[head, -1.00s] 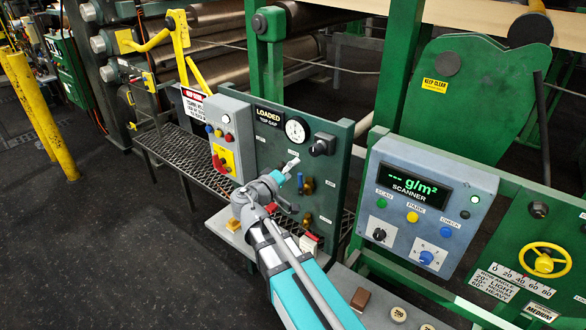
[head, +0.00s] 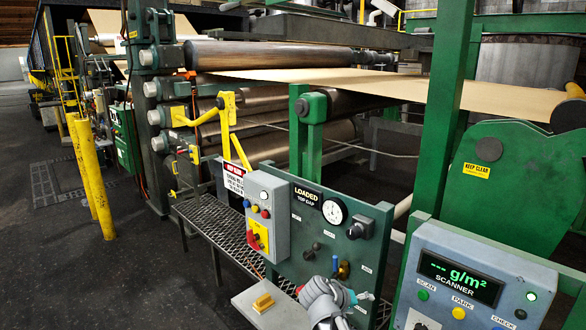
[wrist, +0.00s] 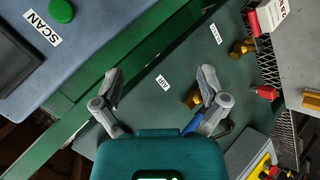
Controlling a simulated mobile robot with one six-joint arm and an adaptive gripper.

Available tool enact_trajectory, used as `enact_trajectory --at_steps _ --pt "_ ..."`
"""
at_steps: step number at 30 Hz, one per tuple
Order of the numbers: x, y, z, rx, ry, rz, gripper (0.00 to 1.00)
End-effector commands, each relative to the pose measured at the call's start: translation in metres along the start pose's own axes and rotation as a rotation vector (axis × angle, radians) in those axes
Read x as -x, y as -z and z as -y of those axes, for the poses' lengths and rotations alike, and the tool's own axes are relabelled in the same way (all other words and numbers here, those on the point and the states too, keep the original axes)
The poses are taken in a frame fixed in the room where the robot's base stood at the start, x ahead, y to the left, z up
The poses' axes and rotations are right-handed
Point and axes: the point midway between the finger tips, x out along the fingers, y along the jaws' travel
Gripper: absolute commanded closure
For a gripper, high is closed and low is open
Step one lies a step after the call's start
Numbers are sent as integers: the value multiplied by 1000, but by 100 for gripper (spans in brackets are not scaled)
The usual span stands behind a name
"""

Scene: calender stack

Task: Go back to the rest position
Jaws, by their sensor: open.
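My gripper (wrist: 158,85) shows in the wrist view with its two grey fingers spread apart and nothing between them. The green valve panel (wrist: 145,60) lies beyond the fingers, with a small white label and brass valves (wrist: 194,97) on it. In the head view my arm's grey end (head: 326,302) is at the bottom edge, in front of the lower part of the green panel (head: 300,262). The fingertips are hard to make out there.
The scanner box (head: 482,285) stands at the right. A grey control box (head: 267,216) with buttons and a yellow switch sits left of the panel. A small shelf with a yellow block (head: 262,303) is at my arm's left. Dark floor (head: 130,270) is free at the left.

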Motion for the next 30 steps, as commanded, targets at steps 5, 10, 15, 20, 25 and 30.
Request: enact_trajectory --at_steps 5,10,15,20,25,30 --pt "-20 -42 19 -22 183 140 7" --pt "-26 -76 38 -40 368 251 7" --pt "-24 -103 56 -56 562 339 7" --pt "-18 -120 68 -67 716 391 7" --pt "-11 -127 75 -73 808 414 7" --pt "-9 -128 76 -73 830 419 7"
